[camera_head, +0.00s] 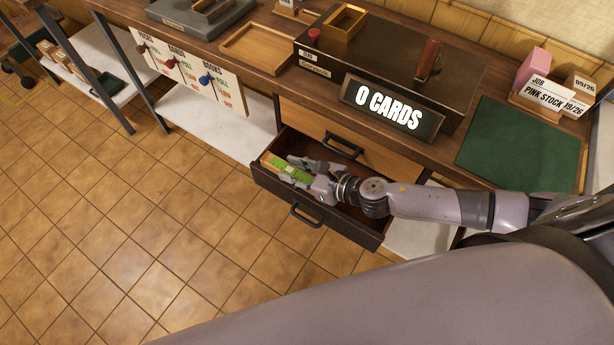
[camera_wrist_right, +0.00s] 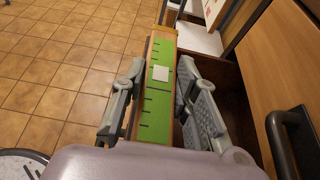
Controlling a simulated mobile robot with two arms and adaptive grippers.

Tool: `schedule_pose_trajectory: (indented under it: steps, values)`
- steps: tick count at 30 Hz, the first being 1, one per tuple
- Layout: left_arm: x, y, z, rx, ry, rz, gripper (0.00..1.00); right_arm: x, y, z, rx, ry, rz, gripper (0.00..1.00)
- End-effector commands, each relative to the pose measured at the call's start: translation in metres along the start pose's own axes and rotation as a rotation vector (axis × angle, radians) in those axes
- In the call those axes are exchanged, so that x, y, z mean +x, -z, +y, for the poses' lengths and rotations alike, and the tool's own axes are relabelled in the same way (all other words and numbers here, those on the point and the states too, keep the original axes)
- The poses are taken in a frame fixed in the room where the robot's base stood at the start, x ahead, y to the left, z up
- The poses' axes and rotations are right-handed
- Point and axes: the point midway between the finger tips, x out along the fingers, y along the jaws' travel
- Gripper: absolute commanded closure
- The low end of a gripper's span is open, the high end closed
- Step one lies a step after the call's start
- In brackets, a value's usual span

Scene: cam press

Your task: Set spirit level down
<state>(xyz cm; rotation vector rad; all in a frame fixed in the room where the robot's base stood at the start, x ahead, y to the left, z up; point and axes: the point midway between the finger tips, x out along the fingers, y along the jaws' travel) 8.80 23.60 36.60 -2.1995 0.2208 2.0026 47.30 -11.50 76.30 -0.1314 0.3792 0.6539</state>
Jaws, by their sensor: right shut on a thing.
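The spirit level (camera_head: 284,168) looks like a wooden bar with a green top, dark tick marks and a pale square. My right gripper (camera_head: 301,170) is shut on it, inside or just above the open drawer (camera_head: 345,229). In the right wrist view, the fingers of my right gripper (camera_wrist_right: 160,95) lie on both sides of the level (camera_wrist_right: 157,108), which points away from the palm. Whether the level touches the drawer floor cannot be told. My left gripper is out of view.
A closed wooden drawer (camera_head: 350,145) sits just behind the open one. Above, the bench holds a dark press with a "0 CARDS" sign (camera_head: 391,106), a wooden tray (camera_head: 256,48) and a green mat (camera_head: 520,145). Tiled floor (camera_head: 150,240) lies clear to the left.

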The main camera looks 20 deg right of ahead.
Motion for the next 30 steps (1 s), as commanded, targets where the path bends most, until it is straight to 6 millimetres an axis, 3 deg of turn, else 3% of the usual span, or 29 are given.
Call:
schedule_pose_trajectory:
  steps: [7, 9, 15, 23, 28, 30]
  values:
    - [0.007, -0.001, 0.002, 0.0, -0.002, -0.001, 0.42, 0.001, 0.002, -0.052, 0.0, 0.003, 0.0, 1.0]
    - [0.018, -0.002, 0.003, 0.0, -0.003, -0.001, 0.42, 0.01, 0.023, -0.046, 0.008, -0.001, 0.0, 1.0]
    - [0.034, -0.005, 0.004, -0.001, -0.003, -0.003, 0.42, 0.025, 0.059, -0.047, 0.007, 0.001, -0.001, 1.0]
    - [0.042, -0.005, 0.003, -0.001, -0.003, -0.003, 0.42, 0.034, 0.081, -0.047, 0.003, 0.001, -0.002, 1.0]
    - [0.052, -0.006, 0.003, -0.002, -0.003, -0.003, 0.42, 0.044, 0.104, -0.046, 0.004, 0.0, -0.001, 1.0]
    - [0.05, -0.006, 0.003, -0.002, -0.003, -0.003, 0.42, 0.044, 0.105, -0.054, 0.002, 0.002, -0.001, 1.0]
